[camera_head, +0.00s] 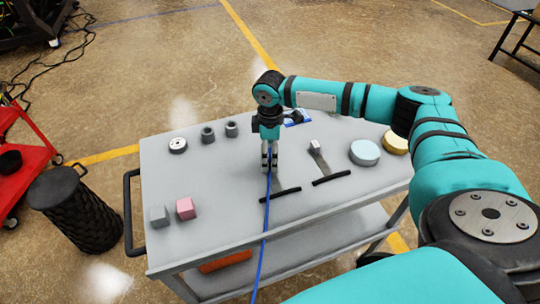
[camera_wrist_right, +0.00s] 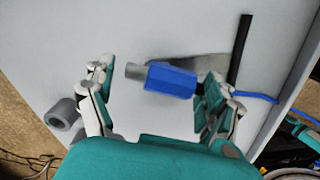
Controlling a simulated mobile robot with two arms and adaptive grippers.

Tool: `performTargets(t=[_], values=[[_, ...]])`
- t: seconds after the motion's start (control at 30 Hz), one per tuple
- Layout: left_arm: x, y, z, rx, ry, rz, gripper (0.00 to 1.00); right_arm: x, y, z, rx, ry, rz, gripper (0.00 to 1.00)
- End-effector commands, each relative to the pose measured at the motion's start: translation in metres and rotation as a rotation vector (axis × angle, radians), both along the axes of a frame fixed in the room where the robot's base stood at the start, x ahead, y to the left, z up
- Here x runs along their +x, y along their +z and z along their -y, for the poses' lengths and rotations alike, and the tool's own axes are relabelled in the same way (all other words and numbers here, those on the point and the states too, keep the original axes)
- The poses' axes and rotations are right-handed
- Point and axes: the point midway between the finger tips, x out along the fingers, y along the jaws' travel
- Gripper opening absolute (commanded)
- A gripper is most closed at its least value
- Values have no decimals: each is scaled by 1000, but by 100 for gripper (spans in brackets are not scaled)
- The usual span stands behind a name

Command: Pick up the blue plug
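The blue plug (camera_wrist_right: 172,80) shows in the right wrist view, with a silver tip pointing left and a blue cable (camera_wrist_right: 258,97) leaving on its right. In the head view my right gripper (camera_head: 269,160) points down over the grey cart top (camera_head: 225,180) and hides most or all of the plug. The cable (camera_head: 265,235) runs from there over the cart's front edge. I cannot tell the plug's exact height relative to the fingertips. My left gripper is not in view.
A flat metal tool (camera_head: 318,155) and black bars (camera_head: 280,195) lie near the gripper. The left-middle cart top is clear.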

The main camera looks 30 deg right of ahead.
Motion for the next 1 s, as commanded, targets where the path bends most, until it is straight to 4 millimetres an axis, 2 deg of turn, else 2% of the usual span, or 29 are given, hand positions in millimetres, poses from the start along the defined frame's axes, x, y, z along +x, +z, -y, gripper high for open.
performTargets(t=[0.03,0.4,0.73,1.0], values=[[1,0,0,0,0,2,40,0,0,0,0,0,0,77],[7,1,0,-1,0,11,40,0,1,0,1,0,1,31],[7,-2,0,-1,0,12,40,1,6,0,1,0,2,30],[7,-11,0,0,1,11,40,1,37,-1,1,1,3,30]])
